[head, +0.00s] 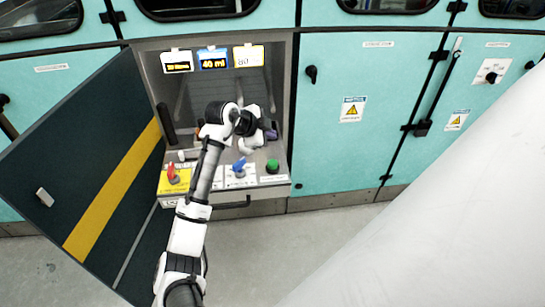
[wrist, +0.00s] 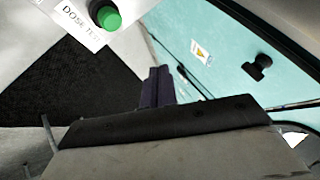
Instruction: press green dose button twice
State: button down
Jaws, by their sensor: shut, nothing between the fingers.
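The green dose button (head: 272,166) is a round knob at the right end of the sloped control panel in the open cabinet. In the wrist view the green button (wrist: 109,18) is at the upper left, beside a label reading "DOSE TEST". My gripper (head: 271,134) is shut and empty, above and behind the button in the head view. Its dark fingertips (wrist: 158,86) stand together in the wrist view, apart from the button. I see no contact between them.
A red switch (head: 172,173) on a yellow plate and a blue switch (head: 239,164) share the panel. Three small displays (head: 213,59) are above. The dark cabinet door (head: 75,150) stands open at the left. Teal cabinets (head: 345,160) flank the bay at the right.

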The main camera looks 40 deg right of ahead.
jog(key=b, duration=0.6)
send_near(274, 160)
jog(key=shift+w+d+f, duration=0.1)
jog(key=shift+d+f, duration=0.35)
jog(key=shift+d, duration=0.4)
jog(key=shift+s+d+f, duration=0.1)
jog(key=shift+d+f, duration=0.35)
jog(key=shift+d, duration=0.45)
jog(key=shift+w+d+f, duration=0.1)
jog(key=shift+d+f, duration=0.35)
jog(key=shift+d, duration=0.4)
jog(key=shift+f, duration=0.4)
jog(key=shift+f+b, duration=0.6)
jog(key=shift+f, duration=0.05)
dwell(0.5)
jog(key=shift+r+p, duration=0.65)
jog(key=shift+r, duration=0.4)
jog(key=shift+r+p, duration=1.55)
jog(key=shift+r, duration=1)
